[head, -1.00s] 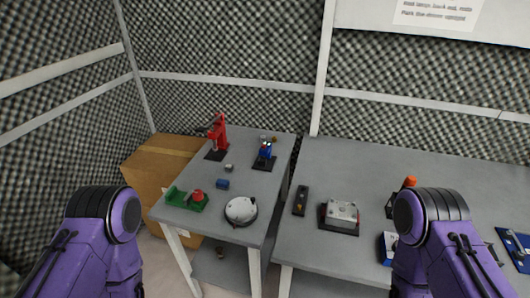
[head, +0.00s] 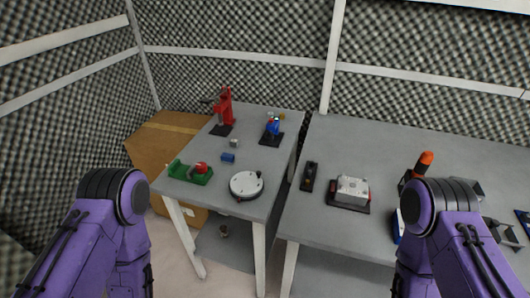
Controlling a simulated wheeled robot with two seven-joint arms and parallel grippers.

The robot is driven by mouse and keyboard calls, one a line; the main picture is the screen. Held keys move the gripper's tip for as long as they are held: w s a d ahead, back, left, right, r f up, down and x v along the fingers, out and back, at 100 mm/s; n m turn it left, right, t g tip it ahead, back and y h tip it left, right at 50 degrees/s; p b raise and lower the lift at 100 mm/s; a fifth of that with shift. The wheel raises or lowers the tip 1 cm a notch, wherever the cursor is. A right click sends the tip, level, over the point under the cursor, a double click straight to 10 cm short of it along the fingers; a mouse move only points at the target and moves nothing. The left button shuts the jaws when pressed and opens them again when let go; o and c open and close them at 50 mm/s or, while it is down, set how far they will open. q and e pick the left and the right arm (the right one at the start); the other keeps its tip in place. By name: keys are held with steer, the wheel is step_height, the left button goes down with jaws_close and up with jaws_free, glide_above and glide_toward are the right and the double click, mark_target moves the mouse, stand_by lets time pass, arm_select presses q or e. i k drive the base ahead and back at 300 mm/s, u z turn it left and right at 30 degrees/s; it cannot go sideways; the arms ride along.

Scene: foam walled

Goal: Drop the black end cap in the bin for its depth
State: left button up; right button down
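I cannot pick out a black end cap or a depth bin in the head view; any such part is too small to tell or hidden. My two purple arms show at the lower left and lower right, ending in dark rounded joints. No gripper fingers can be made out. A small dark item (head: 224,231) lies low beneath the left table, too small to identify.
The left table (head: 215,208) carries a red press (head: 226,108), a blue device (head: 272,128), a green fixture (head: 190,174), a blue block (head: 228,157) and a white round plate (head: 246,184). The right table holds a black narrow unit (head: 309,177) and a metal block (head: 352,191). A cardboard box (head: 150,150) stands left.

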mark_target(268, 137)
steer(key=z, duration=2.35)
steer(key=k, duration=1)
steer(key=u, duration=1.25)
steer(key=i, duration=0.5)
steer(key=u, duration=0.1)
